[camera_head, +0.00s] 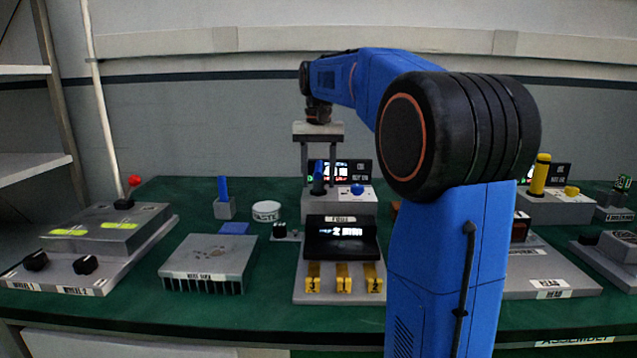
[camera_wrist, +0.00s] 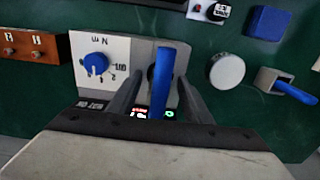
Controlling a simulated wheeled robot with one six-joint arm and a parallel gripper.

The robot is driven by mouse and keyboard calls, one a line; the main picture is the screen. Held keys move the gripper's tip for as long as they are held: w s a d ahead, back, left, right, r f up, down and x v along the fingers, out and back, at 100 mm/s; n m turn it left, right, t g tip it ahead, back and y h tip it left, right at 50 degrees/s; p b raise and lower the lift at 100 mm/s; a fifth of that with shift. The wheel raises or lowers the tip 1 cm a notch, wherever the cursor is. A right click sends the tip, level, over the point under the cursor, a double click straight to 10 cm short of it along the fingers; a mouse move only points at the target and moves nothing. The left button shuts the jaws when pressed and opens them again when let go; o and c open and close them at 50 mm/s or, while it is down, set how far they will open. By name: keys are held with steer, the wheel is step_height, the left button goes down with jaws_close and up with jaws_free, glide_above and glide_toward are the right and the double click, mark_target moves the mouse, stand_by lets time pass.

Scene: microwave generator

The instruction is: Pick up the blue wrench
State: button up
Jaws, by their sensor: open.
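The blue wrench (camera_head: 318,178) stands upright at a grey station with a blue dial, in the middle of the green bench. In the wrist view its long blue handle (camera_wrist: 162,82) rises between my fingers. My gripper (camera_head: 319,184) points down over it, and its two fingers also show in the wrist view (camera_wrist: 158,88). The gripper is open, one finger on each side of the handle, with gaps visible. The wrench's lower end is partly hidden. Another blue upright piece (camera_head: 223,188) stands in a small grey holder to the left; it also shows in the wrist view (camera_wrist: 296,92).
The blue dial (camera_head: 357,189) sits beside the wrench. A white round "WASTE" lid (camera_head: 266,211) and a blue block (camera_head: 235,228) lie left of it. A black display unit (camera_head: 341,240) with yellow clips stands in front. A yellow upright tool (camera_head: 540,174) is at the right.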

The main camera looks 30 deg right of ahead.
steer(key=shift+f, duration=0.25)
steer(key=shift+c, duration=0.6)
jaws_close()
